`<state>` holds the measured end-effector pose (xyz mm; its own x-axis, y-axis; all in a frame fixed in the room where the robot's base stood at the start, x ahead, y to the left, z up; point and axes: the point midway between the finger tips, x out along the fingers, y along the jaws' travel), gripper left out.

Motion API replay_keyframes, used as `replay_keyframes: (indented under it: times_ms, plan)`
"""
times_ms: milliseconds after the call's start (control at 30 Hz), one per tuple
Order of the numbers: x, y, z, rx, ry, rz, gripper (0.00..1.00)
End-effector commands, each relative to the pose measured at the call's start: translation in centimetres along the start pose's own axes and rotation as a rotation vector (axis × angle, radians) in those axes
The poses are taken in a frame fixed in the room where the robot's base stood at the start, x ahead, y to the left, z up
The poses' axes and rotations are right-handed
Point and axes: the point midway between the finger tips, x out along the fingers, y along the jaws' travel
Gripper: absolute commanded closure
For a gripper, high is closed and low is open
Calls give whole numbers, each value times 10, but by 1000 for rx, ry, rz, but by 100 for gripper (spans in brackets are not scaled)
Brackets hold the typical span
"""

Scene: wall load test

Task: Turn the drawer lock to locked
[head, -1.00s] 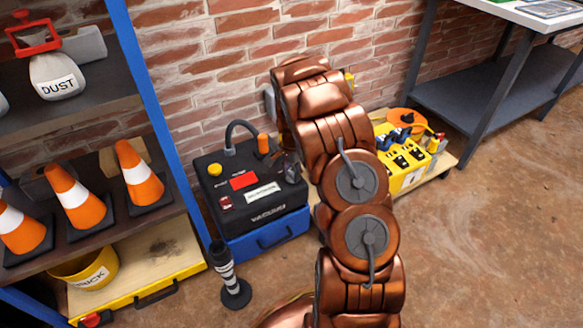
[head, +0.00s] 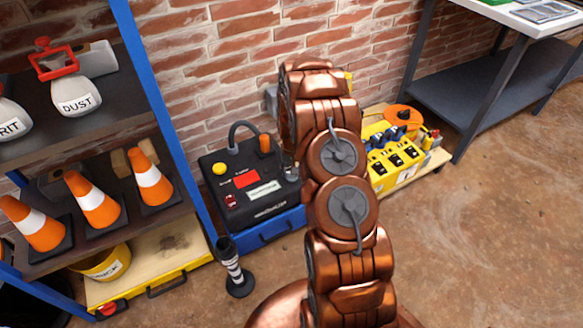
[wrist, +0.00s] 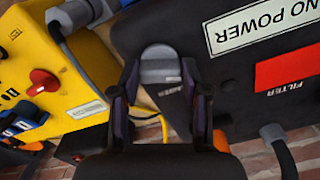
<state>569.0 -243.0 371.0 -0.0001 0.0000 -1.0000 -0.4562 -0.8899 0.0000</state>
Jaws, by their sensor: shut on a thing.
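My gripper (wrist: 160,80) is shut on a grey rounded knob (wrist: 160,64) at the edge of a black box, with a fingertip on each side. The black box (wrist: 200,20) also shows in the head view (head: 225,205), on a blue drawer (head: 250,240) with a dark handle. In the head view my arm hides most of the gripper. A wooden drawer with a yellow front (head: 190,275) stands at lower left with a red knob (head: 108,310) at its corner. I cannot tell which part is the drawer lock, or its setting.
A shelf with a blue post (head: 150,100) holds cones and labelled bags on the left. A striped black post (head: 232,265) stands before the black box. A yellow device (head: 395,160) sits right of my arm. A workbench (head: 480,90) stands at the right; floor there is clear.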

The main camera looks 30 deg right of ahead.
Motion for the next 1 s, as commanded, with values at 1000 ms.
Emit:
replay_keyframes:
  times_ms: [1000]
  plan:
    - [0,-1,-1,-405,1,0,89]
